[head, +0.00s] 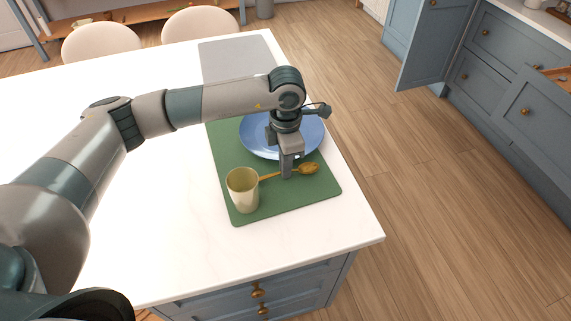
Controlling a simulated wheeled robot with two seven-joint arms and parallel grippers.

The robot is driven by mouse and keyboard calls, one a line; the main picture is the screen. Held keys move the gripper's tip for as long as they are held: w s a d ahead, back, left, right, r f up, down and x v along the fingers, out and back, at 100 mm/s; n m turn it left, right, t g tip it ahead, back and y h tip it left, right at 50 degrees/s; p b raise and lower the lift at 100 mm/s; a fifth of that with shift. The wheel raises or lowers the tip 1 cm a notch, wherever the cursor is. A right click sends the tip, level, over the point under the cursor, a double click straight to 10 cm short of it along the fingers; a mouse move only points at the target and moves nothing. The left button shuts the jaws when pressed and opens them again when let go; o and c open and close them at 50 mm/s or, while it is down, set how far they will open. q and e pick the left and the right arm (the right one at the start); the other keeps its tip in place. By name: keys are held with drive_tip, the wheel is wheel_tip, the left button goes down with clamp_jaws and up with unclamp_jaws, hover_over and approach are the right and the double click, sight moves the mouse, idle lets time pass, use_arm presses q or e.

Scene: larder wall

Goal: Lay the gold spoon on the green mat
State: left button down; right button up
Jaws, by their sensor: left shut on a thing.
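The gold spoon (309,168) is in the head view, over the front part of the green mat (289,205). Its bowl points right and its handle runs left toward a cup. My left gripper (287,176) points down and is shut on the spoon's handle. The spoon is at or just above the mat; I cannot tell whether it touches. The mat lies on the white counter near its right edge. My right gripper is not in view.
A pale gold cup (242,190) stands on the mat's front left, close to the spoon's handle end. A blue plate (258,139) lies behind the gripper. A grey mat (236,58) lies farther back. The counter's left side is clear.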

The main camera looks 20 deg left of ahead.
use_arm(q)
drive_tip(key=shift+f, duration=0.15)
drive_tip(key=c, duration=1.9)
unclamp_jaws()
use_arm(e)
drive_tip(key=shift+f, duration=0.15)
use_arm(q)
drive_tip(key=shift+r, duration=0.2)
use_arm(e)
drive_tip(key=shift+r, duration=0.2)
use_arm(q)
drive_tip(key=shift+r+b, duration=0.35)
drive_tip(key=shift+r, duration=0.15)
wheel_tip(320, 180, up, 6)
drive_tip(key=shift+f+b, duration=0.2)
drive_tip(key=shift+b, duration=1)
drive_tip(key=shift+r+b, duration=0.7)
drive_tip(key=shift+r, duration=2)
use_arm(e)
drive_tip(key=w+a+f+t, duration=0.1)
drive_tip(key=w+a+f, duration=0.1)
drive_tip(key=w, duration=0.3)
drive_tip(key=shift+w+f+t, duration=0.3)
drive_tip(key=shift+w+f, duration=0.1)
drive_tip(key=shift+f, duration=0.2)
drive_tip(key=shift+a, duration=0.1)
